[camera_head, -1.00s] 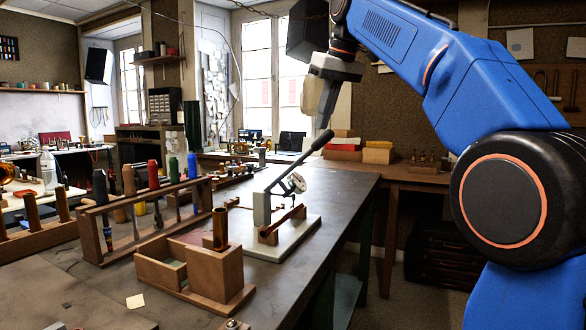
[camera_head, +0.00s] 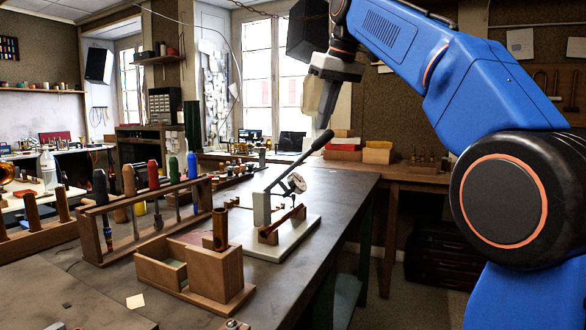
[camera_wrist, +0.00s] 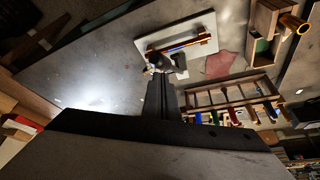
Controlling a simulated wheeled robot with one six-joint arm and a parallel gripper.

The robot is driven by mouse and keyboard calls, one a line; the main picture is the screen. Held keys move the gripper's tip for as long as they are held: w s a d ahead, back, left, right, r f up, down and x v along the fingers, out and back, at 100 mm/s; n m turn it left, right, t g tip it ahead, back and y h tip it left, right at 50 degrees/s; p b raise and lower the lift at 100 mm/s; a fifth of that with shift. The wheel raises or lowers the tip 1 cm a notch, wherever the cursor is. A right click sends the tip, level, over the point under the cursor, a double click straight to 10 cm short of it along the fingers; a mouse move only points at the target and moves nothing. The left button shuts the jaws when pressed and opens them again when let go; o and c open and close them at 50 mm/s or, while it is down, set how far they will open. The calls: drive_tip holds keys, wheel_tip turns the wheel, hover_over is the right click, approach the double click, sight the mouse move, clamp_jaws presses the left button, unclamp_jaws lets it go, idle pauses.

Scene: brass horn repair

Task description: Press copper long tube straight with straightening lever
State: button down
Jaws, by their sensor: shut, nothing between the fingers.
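The straightening lever (camera_head: 298,163) has a long black handle, raised at a slant with its free end up and to the right. It is mounted on a grey post on a pale base plate (camera_head: 286,245). The copper long tube (camera_head: 284,221) lies low across wooden supports on that plate, under the lever. It also shows on the plate in the wrist view (camera_wrist: 186,46). My gripper (camera_head: 324,124) is shut and empty, pointing down by the handle's upper end. I cannot tell whether it touches the handle. In the wrist view the dark fingers (camera_wrist: 161,80) overlap the lever.
A wooden box (camera_head: 205,270) with an upright brass tube (camera_head: 220,228) stands in front of the plate. A wooden rack (camera_head: 148,222) of tools with coloured handles stands to its left. A red patch (camera_wrist: 219,65) lies beside the plate. The bench (camera_head: 345,195) is clear behind the plate.

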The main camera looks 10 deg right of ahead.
sight(332, 131)
drive_tip(key=shift+f, duration=0.1)
drive_tip(key=shift+f, duration=0.2)
drive_tip(key=shift+s+d+f, duration=0.3)
drive_tip(key=shift+d+f, duration=0.1)
drive_tip(key=shift+f, duration=0.2)
drive_tip(key=shift+s+d+f, duration=0.25)
drive_tip(key=shift+d+f, duration=0.1)
drive_tip(key=shift+f, duration=0.35)
drive_tip(key=shift+s+d+f, duration=0.1)
drive_tip(key=shift+d+f, duration=0.1)
drive_tip(key=shift+s+d+f, duration=0.2)
drive_tip(key=shift+d+f, duration=0.05)
drive_tip(key=shift+f, duration=0.25)
drive_tip(key=shift+s+d+f, duration=0.15)
drive_tip(key=shift+d+f, duration=0.05)
drive_tip(key=shift+f, duration=0.25)
